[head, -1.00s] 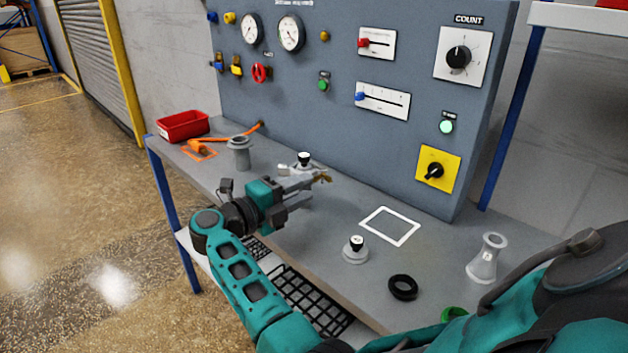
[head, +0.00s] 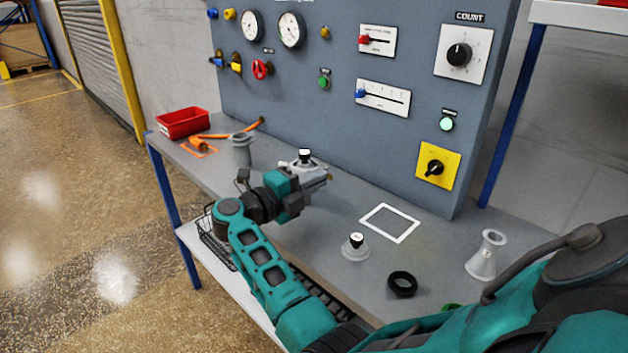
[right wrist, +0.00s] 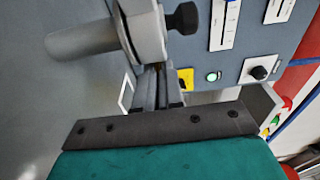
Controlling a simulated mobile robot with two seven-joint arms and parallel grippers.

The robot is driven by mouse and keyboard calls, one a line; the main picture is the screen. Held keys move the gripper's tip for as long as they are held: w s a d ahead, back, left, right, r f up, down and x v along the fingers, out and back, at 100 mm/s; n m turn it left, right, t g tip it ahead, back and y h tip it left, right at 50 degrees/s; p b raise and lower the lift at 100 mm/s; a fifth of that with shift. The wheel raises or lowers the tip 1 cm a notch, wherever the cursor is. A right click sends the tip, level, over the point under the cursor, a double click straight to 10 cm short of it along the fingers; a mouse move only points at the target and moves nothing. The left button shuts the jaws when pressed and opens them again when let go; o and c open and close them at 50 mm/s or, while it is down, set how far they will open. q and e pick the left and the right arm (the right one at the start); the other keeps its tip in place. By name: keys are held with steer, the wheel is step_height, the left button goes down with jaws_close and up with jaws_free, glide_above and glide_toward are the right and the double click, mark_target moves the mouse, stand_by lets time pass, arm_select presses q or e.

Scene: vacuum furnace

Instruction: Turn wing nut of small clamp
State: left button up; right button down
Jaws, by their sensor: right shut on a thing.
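My right gripper (head: 322,174) is at the grey fitting (head: 300,162) with a black and white knob, on the bench near the panel. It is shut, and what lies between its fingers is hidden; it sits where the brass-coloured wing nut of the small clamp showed. In the right wrist view the fingers (right wrist: 155,85) reach up to the fitting (right wrist: 142,30), which has a pipe stub to the left and a black knob to the right. The wing nut itself does not show now. My left gripper is not in view.
On the bench stand a grey flanged tube (head: 241,152), a red bin (head: 183,122), a second knobbed fitting (head: 355,248), a black ring (head: 402,284) and a grey cone piece (head: 486,256). The control panel (head: 400,140) rises close behind. The white outlined square (head: 389,223) is empty.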

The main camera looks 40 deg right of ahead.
stand_by(0.3)
steer(key=shift+r+m+y+p, duration=0.25)
steer(key=shift+m+y+p, duration=0.1)
steer(key=shift+m+y, duration=0.65)
steer(key=c, duration=1.3)
jaws_free()
steer(key=shift+o, duration=0.2)
steer(key=a+r, duration=0.2)
steer(key=a, duration=1)
steer(key=shift+a+b, duration=0.35)
steer(key=shift+b, duration=0.1)
steer(key=shift+s+r, duration=0.1)
